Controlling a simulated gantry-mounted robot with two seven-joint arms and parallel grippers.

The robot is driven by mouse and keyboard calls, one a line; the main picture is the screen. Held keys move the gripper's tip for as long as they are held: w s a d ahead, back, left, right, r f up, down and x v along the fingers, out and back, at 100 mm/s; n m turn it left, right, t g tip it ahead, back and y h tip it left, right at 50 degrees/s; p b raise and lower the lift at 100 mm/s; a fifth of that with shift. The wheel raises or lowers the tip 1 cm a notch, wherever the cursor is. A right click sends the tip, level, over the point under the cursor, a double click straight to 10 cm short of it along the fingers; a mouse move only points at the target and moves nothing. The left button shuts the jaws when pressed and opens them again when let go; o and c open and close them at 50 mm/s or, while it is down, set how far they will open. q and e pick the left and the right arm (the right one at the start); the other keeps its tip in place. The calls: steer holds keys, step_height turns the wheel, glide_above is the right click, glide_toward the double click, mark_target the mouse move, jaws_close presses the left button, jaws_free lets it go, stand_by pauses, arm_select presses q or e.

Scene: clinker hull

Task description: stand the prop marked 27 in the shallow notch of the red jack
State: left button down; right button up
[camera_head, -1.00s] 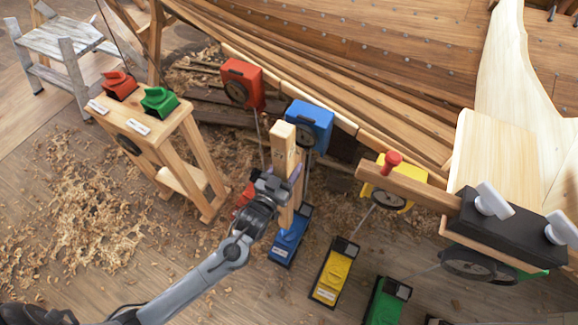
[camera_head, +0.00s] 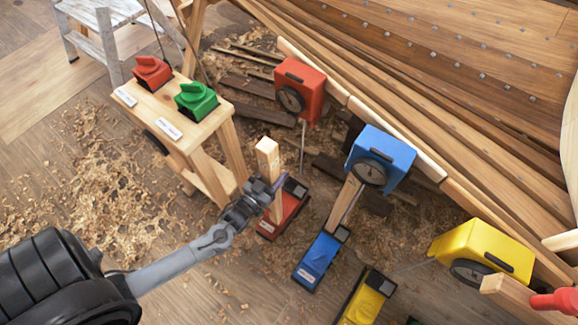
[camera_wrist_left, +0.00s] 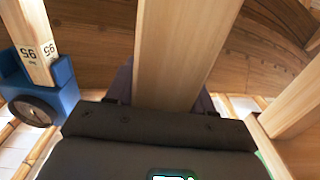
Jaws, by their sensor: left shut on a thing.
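My left gripper (camera_head: 262,190) is shut on an upright wooden prop (camera_head: 268,158). The held prop fills the middle of the left wrist view (camera_wrist_left: 180,50); no number is readable on it. In the head view its lower end is at the base (camera_head: 284,212) of the red jack; I cannot tell whether it touches or sits in a notch. The red jack's head (camera_head: 300,90) with its dial is up and to the right of the prop, against the hull. My right gripper is not in view.
The blue jack (camera_head: 383,152) has its own prop (camera_head: 345,202) between base and head, with upside-down digits in the left wrist view (camera_wrist_left: 38,55). A yellow jack (camera_head: 484,248) is at right. A wooden stand (camera_head: 190,128) bears red (camera_head: 152,73) and green (camera_head: 196,101) switches. Shavings cover the floor.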

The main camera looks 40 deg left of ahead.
arm_select(q)
steer(key=w+a+f+b, duration=0.1)
steer(key=w+f+b, duration=0.3)
steer(key=w+b, duration=0.5)
steer(key=w+a+f+b, duration=0.2)
steer(key=w+f+b, duration=0.2)
steer(key=w+b, duration=0.6)
steer(key=shift+w, duration=0.9)
stand_by(2.1)
steer(key=shift+w+a, duration=0.15)
steer(key=shift+f, duration=0.15)
stand_by(0.5)
